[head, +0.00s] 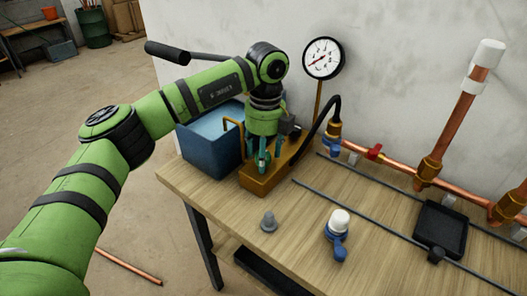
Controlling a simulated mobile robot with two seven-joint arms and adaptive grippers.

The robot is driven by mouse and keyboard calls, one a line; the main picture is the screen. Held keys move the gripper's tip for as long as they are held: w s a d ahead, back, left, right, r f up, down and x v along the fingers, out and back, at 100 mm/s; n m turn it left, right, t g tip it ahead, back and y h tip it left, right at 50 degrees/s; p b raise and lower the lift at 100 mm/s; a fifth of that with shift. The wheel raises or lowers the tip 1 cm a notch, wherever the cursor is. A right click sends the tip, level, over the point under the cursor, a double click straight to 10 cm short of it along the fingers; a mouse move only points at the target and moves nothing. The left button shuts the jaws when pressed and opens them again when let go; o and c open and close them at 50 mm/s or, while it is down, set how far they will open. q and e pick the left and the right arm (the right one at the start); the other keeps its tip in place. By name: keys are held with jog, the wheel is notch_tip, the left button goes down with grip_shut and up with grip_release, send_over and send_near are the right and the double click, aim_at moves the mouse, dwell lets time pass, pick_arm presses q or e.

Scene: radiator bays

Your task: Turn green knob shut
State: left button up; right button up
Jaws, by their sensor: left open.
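My left gripper (262,158) points straight down over the brass-coloured base block (262,186) of a hand test pump, at the right side of its blue water tank (200,150). Its fingers are open and their tips are close to the block's top. I cannot make out the green knob apart from the teal-green fingers; the gripper covers that part of the pump, so I cannot tell whether the fingers touch it. My right gripper is not in view.
A pressure gauge (323,58) stands behind the block, and a black hose (322,112) runs to a copper pipe (398,164). The pump's lever (168,52) reaches left. A grey plug (268,221), a white-and-blue fitting (338,229) and a black tray (440,229) are on the wooden bench.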

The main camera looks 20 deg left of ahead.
pick_arm(q)
jog(key=c, duration=1.1)
jog(key=shift+c, duration=0.2)
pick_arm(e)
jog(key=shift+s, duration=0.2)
pick_arm(q)
jog(key=shift+m, duration=0.4)
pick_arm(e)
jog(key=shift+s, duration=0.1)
pick_arm(q)
jog(key=m, duration=0.4)
jog(key=shift+f, duration=0.1)
jog(key=m, duration=0.4)
jog(key=shift+s+m, duration=0.1)
jog(key=shift+m, duration=0.2)
jog(key=m, duration=0.4)
jog(key=shift+f, duration=0.1)
jog(key=m, duration=0.4)
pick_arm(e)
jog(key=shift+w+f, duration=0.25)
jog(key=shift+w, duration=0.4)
pick_arm(q)
jog(key=shift+m, duration=0.4)
